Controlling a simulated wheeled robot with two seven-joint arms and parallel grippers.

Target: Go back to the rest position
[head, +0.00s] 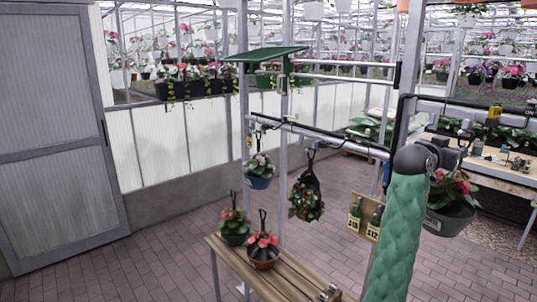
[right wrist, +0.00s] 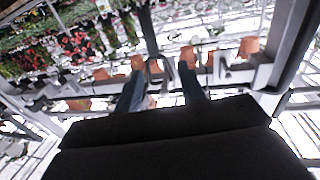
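My right arm comes up from the bottom right of the head view in a green quilted sleeve, ending in a dark grey wrist beside a hanging pot. In the right wrist view my right gripper (right wrist: 160,88) shows two bluish fingers spread apart, with nothing held between them. Beyond them are blurred metal bars and terracotta pots (right wrist: 187,57). In the head view the potted plant with red flowers (head: 449,216) hangs just right of the wrist; whether they touch I cannot tell. My left gripper is not in view.
A rail carries a blue pot (head: 260,171) and a black hanging planter (head: 307,198). A wooden bench (head: 285,284) holds two potted plants at the bottom middle. A work table (head: 500,178) stands at right. Brick floor (head: 150,262) is clear at left, before a grey door (head: 55,130).

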